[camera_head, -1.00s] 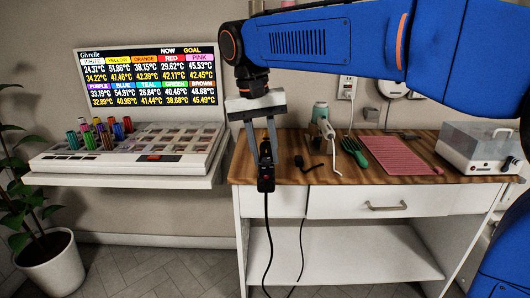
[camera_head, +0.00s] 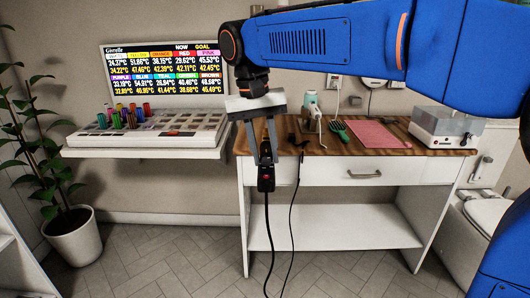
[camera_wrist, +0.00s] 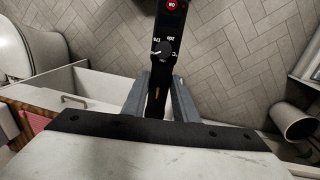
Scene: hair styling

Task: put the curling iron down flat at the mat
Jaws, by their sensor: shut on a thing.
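My gripper (camera_head: 266,158) is shut on the black curling iron (camera_head: 266,181). The iron hangs upright, with its dark handle low and its cord trailing down to the floor. In the wrist view, the iron's handle (camera_wrist: 167,48) with a dial and a red button shows between the fingers (camera_wrist: 152,98). The iron is in front of the table's left part, apart from the mat. The pink mat (camera_head: 375,134) lies flat on the wooden tabletop, to the right of and behind my gripper. Part of the iron is hidden by the fingers.
A shelf (camera_head: 150,153) with a roller tray stands left. A toilet (camera_head: 485,220) is at right. Floor in front is open.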

